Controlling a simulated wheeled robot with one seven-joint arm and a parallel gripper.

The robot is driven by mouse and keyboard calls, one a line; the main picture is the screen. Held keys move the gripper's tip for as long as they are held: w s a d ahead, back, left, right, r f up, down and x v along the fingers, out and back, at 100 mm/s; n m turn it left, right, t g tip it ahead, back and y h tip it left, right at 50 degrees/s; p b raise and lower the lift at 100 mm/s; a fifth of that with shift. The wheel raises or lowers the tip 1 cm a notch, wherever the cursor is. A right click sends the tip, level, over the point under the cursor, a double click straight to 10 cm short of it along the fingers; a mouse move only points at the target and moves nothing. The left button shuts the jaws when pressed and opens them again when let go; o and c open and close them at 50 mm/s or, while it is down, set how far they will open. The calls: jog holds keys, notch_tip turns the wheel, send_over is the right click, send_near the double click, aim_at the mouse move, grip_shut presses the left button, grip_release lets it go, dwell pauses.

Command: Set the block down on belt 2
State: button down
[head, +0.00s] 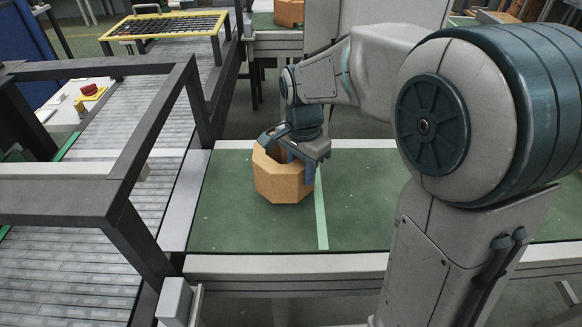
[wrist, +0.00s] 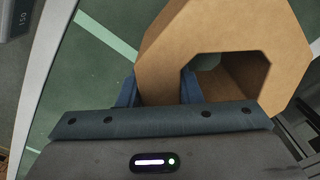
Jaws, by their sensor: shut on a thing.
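The block (head: 283,183) is a brown, octagonal, hollow piece. My gripper (head: 286,160) comes down on it from above and is shut on its wall. In the wrist view the block (wrist: 165,48) shows its opening, with one blue finger inside and one outside. The block is over the left part of a green belt (head: 225,215), left of a pale green stripe. I cannot tell whether its underside touches the belt. No number that marks a belt as 2 is readable.
A grey roller conveyor (head: 75,265) with a dark frame (head: 125,185) stands close on the left. A similar brown block (head: 289,12) sits on another belt at the back. A red button (head: 90,89) is at far left. Bare green belt lies around the held block.

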jog(key=shift+f, duration=1.9)
jog(key=shift+f, duration=0.15)
jog(key=c, duration=1)
grip_release()
jog(key=shift+f, duration=0.1)
notch_tip(320, 180, up, 12)
jog(key=shift+f+p, duration=0.1)
jog(key=shift+p, duration=0.2)
jog(key=shift+s+d+r, duration=0.1)
jog(key=shift+s+r, duration=0.05)
jog(key=shift+r, duration=0.05)
jog(key=shift+s+d+f+n+t, duration=0.45)
jog(key=shift+s+d+f+n, duration=0.4)
jog(key=shift+s+d+n, duration=1.15)
jog(key=shift+s+d+f+n+t, duration=0.5)
jog(key=shift+s+d+f+n, duration=0.5)
jog(key=shift+s, duration=1.85)
jog(key=shift+s+d+f+n+t, duration=0.45)
jog(key=shift+s+d+f+n, duration=0.2)
jog(key=shift+s+d+n, duration=1.25)
